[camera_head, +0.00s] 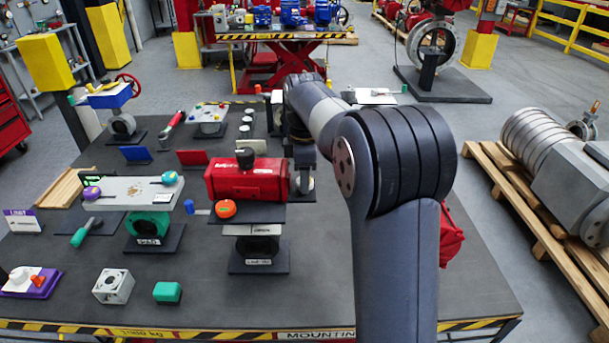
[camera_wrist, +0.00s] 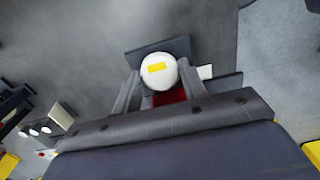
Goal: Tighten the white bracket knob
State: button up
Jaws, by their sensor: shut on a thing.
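The white bracket knob (camera_wrist: 160,60) is round with a yellow mark on its top. In the wrist view it sits between the two fingers of my gripper (camera_wrist: 160,80), which is shut on it from both sides. A dark plate (camera_wrist: 140,54) lies behind the knob, and a bit of red shows below it between the fingers. In the head view my gripper (camera_head: 301,150) points down at the back right of the bench, beyond the red actuator. The fingertips and the knob are hard to make out there.
A red actuator box (camera_head: 247,180) with an orange knob (camera_head: 225,208) stands just left of my gripper. A grey plate (camera_head: 130,190) on a green valve stands further left.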

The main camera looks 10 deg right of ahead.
jog(key=shift+m, duration=0.3)
jog(key=shift+c, duration=0.2)
jog(key=shift+m+p, duration=0.4)
jog(key=shift+m, duration=2.2)
jog(key=o, duration=1)
